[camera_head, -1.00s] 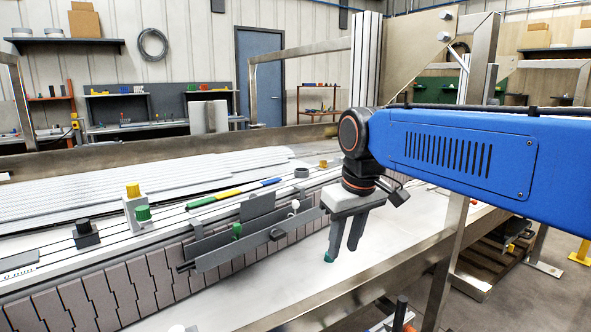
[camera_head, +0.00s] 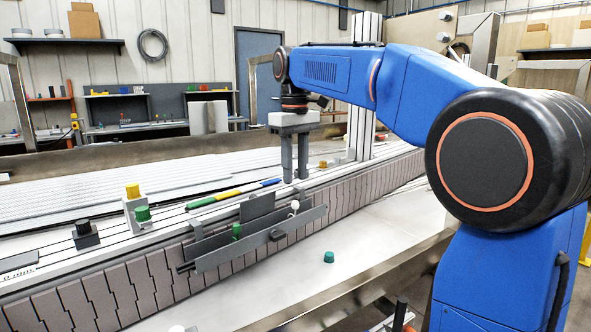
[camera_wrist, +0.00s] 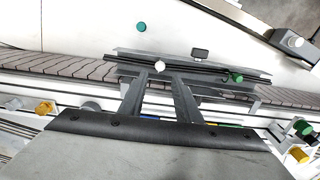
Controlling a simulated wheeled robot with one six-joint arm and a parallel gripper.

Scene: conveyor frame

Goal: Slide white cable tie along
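No cable tie is clearly recognisable; the white piece in the grey slotted rail is a small round-headed knob (camera_head: 295,206), near the rail's right part. It also shows in the wrist view (camera_wrist: 159,66). The grey rail (camera_head: 215,256) is fixed along the conveyor's near side, with a green knob (camera_head: 236,230) further left in it. My gripper (camera_head: 295,180) is open and empty, fingers pointing down, above the conveyor's top edge behind the white knob. In the wrist view my fingertips (camera_wrist: 161,74) stand apart, with the white knob between them in the picture; I see no contact.
A teal cap (camera_head: 328,257) lies alone on the pale table. Yellow (camera_head: 133,191), green (camera_head: 143,213) and black (camera_head: 86,235) knobs stand left on the conveyor edge. A green, yellow and blue rod (camera_head: 233,193) lies behind the rail. The table front is mostly clear.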

